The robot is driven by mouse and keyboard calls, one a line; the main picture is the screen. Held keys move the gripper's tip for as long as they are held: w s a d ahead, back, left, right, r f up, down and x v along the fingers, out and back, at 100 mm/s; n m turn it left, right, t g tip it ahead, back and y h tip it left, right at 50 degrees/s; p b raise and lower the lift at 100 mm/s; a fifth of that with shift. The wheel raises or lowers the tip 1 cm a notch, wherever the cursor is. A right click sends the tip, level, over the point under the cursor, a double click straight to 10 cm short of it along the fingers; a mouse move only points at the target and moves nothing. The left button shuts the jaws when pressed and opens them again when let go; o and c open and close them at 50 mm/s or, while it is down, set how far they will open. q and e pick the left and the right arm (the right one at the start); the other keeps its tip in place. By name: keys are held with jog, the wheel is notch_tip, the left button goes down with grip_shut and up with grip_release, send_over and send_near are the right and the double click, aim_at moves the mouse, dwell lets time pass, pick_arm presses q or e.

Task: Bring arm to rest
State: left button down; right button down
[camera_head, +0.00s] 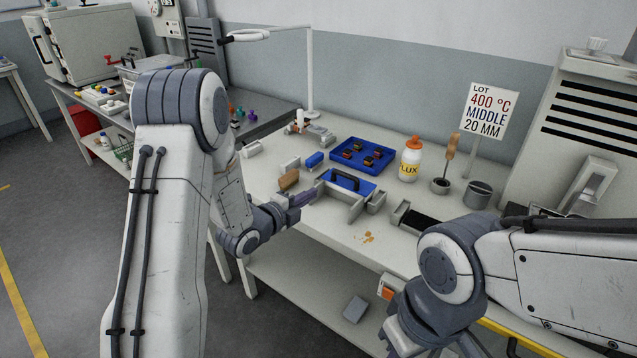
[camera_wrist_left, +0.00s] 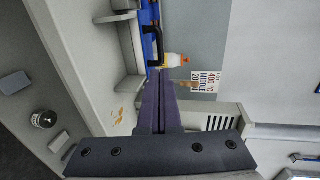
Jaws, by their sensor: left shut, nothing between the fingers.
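My left gripper (camera_head: 303,198) is at the front edge of the white workbench (camera_head: 330,222). Its purple-grey fingers are shut with nothing between them. In the left wrist view the closed fingers (camera_wrist_left: 160,78) point toward a blue box with a black handle (camera_wrist_left: 154,40). In the head view this blue box (camera_head: 347,182) sits in a grey holder just beyond the fingertips. My right arm comes in from the right, and its gripper is low at the bottom edge, partly cut off, so its fingers cannot be made out.
A blue tray (camera_head: 340,153) with several dark parts lies behind. A LUX bottle (camera_head: 409,163), a brush pot (camera_head: 440,186), a metal cup (camera_head: 478,196) and a lot sign (camera_head: 487,110) stand to the right. A brown block (camera_head: 289,179) is near my left fingers. Orange crumbs (camera_head: 367,237) lie on open bench.

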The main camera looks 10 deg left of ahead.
pick_arm(q)
jog(key=s+d+r+n+g+y+p, duration=0.2)
jog(key=s+d+r+n+g+y, duration=0.1)
jog(key=s+d+n+g, duration=0.5)
jog(key=s+d+r+n+g, duration=0.1)
jog(key=s+n+g, duration=0.1)
jog(key=s, duration=0.7)
jog(key=s+d+r+n+g+y, duration=0.1)
jog(key=s+r+n+g, duration=0.1)
jog(key=s, duration=0.8)
jog(key=s+d+r+n+g+y+p, duration=0.1)
jog(key=s+d+n+g, duration=0.1)
jog(key=s, duration=0.7)
jog(key=shift+s+r+n, duration=0.2)
jog(key=shift+s+n, duration=0.1)
jog(key=shift+n, duration=0.3)
